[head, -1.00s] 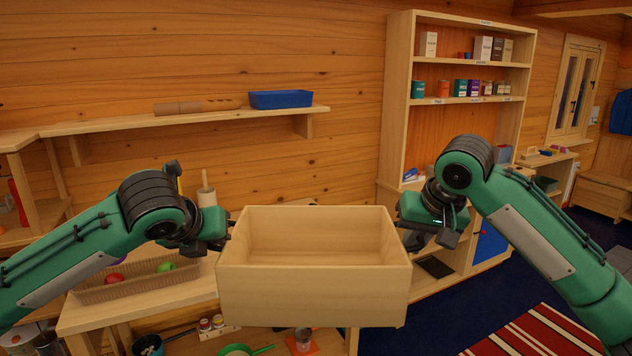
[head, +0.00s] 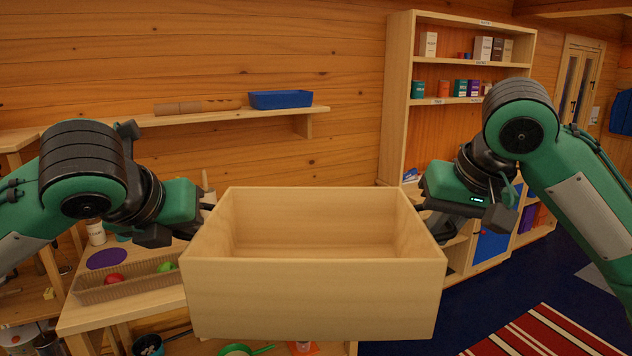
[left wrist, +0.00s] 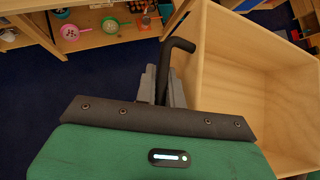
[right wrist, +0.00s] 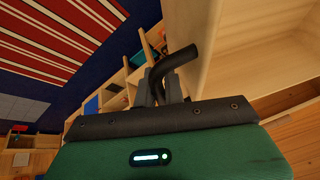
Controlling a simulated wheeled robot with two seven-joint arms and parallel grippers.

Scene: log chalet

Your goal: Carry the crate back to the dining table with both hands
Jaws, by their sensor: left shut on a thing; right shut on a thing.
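The crate (head: 312,298) is a plain, light wooden open box. It hangs in the air in front of me in the head view, about level, and its inside looks empty. My left gripper (head: 207,208) is at its left side, and my right gripper (head: 420,207) is at its right side. In the left wrist view the left jaws (left wrist: 163,88) are shut on a dark bent handle beside the crate wall (left wrist: 215,55). In the right wrist view the right jaws (right wrist: 164,88) are shut on a like handle beside the wall (right wrist: 192,50). The dining table cannot be made out.
A wooden counter (head: 90,318) with a basket (head: 130,287) of coloured balls stands behind the crate at left. A wall shelf (head: 225,115) holds a blue bin (head: 281,99). A tall bookcase (head: 398,100) stands behind at right. Open blue floor with a striped rug (head: 530,330) lies at right.

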